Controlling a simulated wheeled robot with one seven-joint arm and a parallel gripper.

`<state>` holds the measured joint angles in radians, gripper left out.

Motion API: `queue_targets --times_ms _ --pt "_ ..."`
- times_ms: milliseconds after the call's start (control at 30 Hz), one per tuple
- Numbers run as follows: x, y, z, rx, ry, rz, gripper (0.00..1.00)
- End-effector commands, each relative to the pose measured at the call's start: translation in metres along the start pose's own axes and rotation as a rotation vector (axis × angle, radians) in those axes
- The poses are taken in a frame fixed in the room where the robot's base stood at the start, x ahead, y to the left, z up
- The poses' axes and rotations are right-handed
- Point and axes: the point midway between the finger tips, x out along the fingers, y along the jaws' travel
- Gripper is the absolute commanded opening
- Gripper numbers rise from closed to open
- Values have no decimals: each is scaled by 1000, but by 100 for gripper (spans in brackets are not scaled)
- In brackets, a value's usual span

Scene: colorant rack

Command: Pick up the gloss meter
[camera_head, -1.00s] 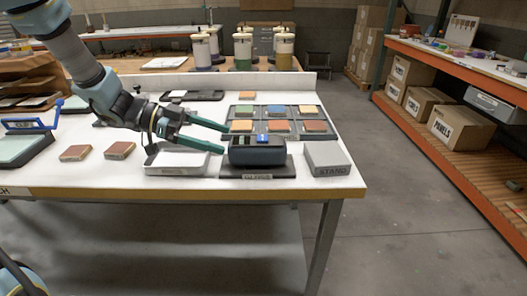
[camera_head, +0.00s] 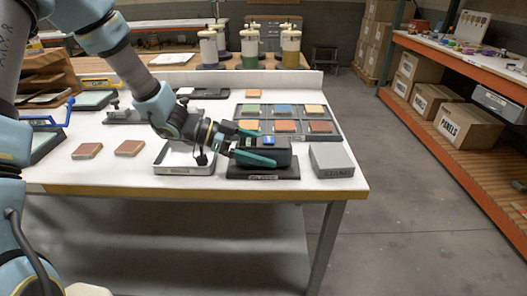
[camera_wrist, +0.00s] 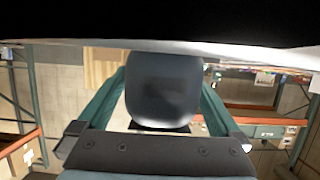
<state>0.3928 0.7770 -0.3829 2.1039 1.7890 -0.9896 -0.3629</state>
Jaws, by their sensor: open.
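The gloss meter (camera_head: 281,153) is a dark box with a blue screen on top. It sits on a black labelled base (camera_head: 262,172) near the front right of the white table. My gripper (camera_head: 262,148) is open and reaches in from the left, with one green finger on the near side of the meter and one on the far side. In the wrist view the gloss meter (camera_wrist: 165,92) shows as a rounded dark block between the two fingers. Gaps show beside it there; I cannot tell whether either finger touches it.
A grey block marked STAND (camera_head: 331,160) is just right of the meter. A tray of coloured tiles (camera_head: 334,127) lies behind it. A shallow white tray (camera_head: 163,170) is under my wrist. Two brown tiles (camera_head: 129,148) lie to the left.

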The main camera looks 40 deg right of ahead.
Motion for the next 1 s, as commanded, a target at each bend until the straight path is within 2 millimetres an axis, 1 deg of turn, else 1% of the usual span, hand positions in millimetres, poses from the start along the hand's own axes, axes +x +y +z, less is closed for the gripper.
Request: queue_targets --times_ms 100,900,1000 --pt "0 0 0 1 0 0 99" --pt "0 0 0 1 0 0 9" --pt "0 0 0 1 0 0 0"
